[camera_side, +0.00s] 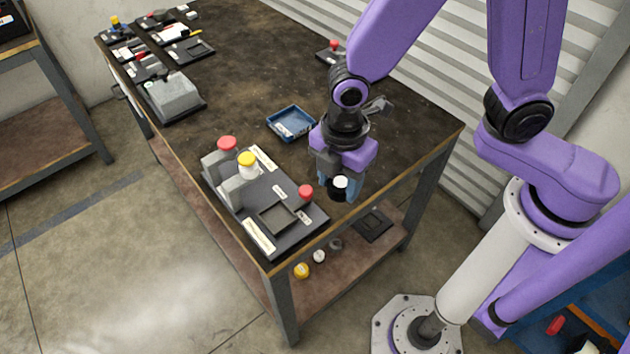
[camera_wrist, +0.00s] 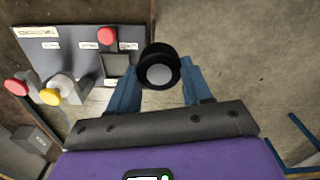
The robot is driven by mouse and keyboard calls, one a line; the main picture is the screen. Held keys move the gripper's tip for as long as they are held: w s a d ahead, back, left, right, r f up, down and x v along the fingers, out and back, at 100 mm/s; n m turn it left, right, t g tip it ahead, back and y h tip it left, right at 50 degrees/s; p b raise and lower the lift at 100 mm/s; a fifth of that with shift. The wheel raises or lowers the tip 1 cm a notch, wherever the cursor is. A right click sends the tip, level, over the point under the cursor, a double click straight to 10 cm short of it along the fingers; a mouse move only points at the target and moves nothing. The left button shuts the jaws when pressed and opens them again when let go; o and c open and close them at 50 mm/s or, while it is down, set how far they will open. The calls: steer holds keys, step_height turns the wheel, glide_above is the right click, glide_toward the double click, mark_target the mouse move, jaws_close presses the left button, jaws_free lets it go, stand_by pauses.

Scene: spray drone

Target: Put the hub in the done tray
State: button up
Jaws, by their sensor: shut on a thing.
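The hub, a black round part with a pale grey centre (camera_side: 340,183), is between my gripper's blue fingers. In the wrist view the hub (camera_wrist: 158,68) sits between the fingertips, its pale round face showing. My gripper (camera_side: 338,186) is shut on it near the table's front right edge, right of the dark fixture board (camera_side: 238,207). A blue shallow tray (camera_side: 291,123) with a white label lies on the table behind and left of my gripper. It looks empty; the label is too small to read, so I cannot confirm it is the done tray.
The board carries grey blocks, red knobs (camera_side: 305,191), a yellow-topped part (camera_side: 247,160) and a square recess (camera_side: 277,217). A grey machine block (camera_side: 172,96) and small trays stand at the far left. Mid-table is mostly clear. A lower shelf (camera_side: 318,263) holds several small parts.

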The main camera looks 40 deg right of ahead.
steer(key=shift+s+d+r, duration=0.25)
steer(key=shift+s+d, duration=0.05)
steer(key=shift+d, duration=0.1)
steer(key=w+d+f, duration=0.1)
steer(key=w+d, duration=0.6)
steer(key=w, duration=0.3)
steer(key=w+d+f, duration=0.1)
steer(key=w+d, duration=0.6)
steer(key=w, duration=0.3)
glide_above(290, 126)
steer(key=f, duration=0.9)
steer(key=shift+s, duration=0.3)
steer(key=shift+w+f, duration=0.3)
steer(key=shift+f, duration=1.5)
steer(key=shift+f, duration=0.2)
